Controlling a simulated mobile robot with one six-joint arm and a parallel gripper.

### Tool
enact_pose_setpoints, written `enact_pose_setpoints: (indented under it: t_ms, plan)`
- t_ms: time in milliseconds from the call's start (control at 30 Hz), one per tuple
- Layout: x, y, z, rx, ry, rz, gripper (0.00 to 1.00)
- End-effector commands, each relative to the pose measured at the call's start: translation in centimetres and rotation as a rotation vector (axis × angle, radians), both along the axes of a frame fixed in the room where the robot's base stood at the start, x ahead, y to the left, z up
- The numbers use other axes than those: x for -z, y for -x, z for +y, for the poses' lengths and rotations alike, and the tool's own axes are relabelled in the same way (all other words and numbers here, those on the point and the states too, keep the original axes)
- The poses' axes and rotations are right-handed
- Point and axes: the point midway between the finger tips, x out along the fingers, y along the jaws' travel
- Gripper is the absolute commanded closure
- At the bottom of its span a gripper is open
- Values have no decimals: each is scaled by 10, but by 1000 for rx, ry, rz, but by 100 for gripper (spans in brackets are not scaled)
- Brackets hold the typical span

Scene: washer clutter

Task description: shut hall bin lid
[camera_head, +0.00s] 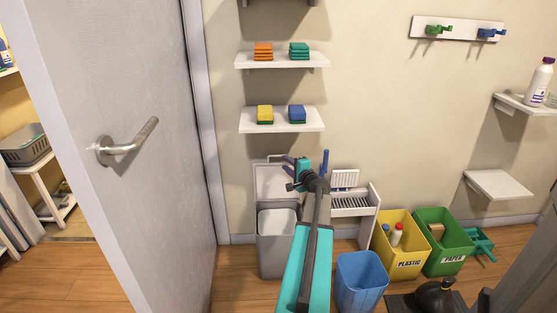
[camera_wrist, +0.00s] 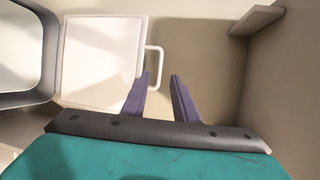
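The hall bin (camera_head: 276,252) is a pale grey bin standing on the floor against the wall. Its lid (camera_head: 270,184) stands upright and open behind the bin's mouth, with a thin white handle (camera_head: 274,157) along its top edge. In the wrist view the white lid (camera_wrist: 100,60) fills the left-middle, with the bin's grey rim (camera_wrist: 48,60) at far left and the handle (camera_wrist: 157,66) on the lid's right edge. My gripper (camera_wrist: 162,74) is open and empty, its purple fingers by the handle; contact cannot be told. In the head view my gripper (camera_head: 306,157) is right of the lid.
A white rack (camera_head: 352,205) stands right of the bin. A blue bin (camera_head: 360,283), a yellow plastic bin (camera_head: 404,267) and a green paper bin (camera_head: 446,262) stand further right. A shelf with sponges (camera_head: 283,126) hangs above the lid. A grey door (camera_head: 130,200) is at left.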

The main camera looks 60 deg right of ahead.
Motion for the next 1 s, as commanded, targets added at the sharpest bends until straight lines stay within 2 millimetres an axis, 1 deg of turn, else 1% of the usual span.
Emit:
enact_pose_setpoints:
  t_ms: [100, 600, 800, 1000]
  plan:
    - [3, -12, -9, 0, 0, 0, 74]
    - [11, -55, -34, -2, 1, 0, 74]
    - [12, -67, -39, -2, 1, 0, 74]
    - [13, -70, -40, -2, 1, 0, 74]
